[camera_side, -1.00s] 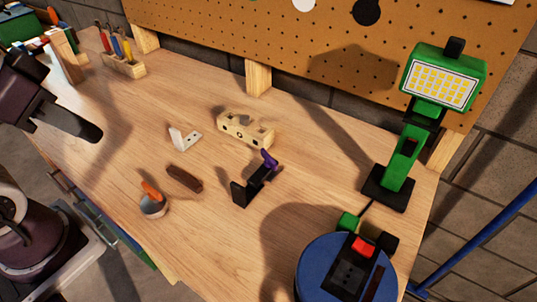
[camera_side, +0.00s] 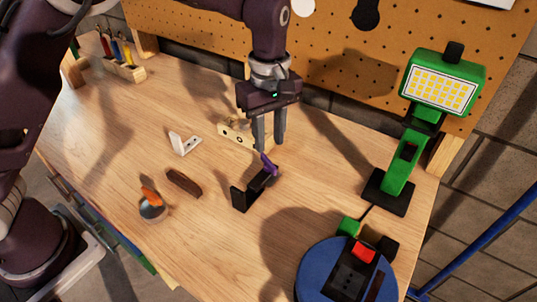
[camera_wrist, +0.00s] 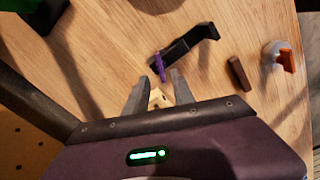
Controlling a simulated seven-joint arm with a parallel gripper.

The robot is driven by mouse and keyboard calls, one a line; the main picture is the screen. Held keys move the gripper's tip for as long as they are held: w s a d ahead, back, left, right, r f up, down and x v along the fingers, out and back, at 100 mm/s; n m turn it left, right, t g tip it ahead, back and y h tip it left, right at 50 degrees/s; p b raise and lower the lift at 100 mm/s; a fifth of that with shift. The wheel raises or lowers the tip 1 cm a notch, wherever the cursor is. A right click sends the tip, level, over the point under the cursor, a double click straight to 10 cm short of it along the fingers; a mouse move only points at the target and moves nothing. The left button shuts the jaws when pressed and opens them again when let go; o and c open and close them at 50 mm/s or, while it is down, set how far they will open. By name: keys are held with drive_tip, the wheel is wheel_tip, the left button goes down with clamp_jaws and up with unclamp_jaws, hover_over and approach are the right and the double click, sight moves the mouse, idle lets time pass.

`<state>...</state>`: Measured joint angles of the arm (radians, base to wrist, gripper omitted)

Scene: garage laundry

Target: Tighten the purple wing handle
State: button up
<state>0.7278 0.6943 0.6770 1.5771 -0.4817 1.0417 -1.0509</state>
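The purple wing handle (camera_side: 269,164) sits at the far end of a black angled bracket (camera_side: 246,194) on the wooden workbench. In the wrist view the handle (camera_wrist: 160,66) is a thin purple bar just beyond my fingertips, beside the black bracket (camera_wrist: 188,42). My gripper (camera_side: 268,145) points down, above and just behind the handle in the side view. In the wrist view its two fingers (camera_wrist: 158,80) are apart with nothing held between them. Any contact with the handle is not visible.
A pale wooden block (camera_side: 232,133) lies behind and partly under my gripper. A white bracket (camera_side: 184,143), a brown piece (camera_side: 184,182) and a round tin with an orange item (camera_side: 152,208) lie left. A green lamp (camera_side: 400,165) and blue round-topped object (camera_side: 325,270) stand right.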

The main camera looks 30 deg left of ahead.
sight(269, 160)
wheel_tip(269, 160, down, 6)
drive_tip(key=shift+r, duration=0.15)
clamp_jaws()
drive_tip(key=shift+m, duration=0.3)
drive_tip(key=m, duration=0.6)
drive_tip(key=shift+r+m, duration=0.1)
drive_tip(key=shift+m, duration=0.2)
drive_tip(key=m, duration=0.3)
drive_tip(key=shift+m, duration=2.2)
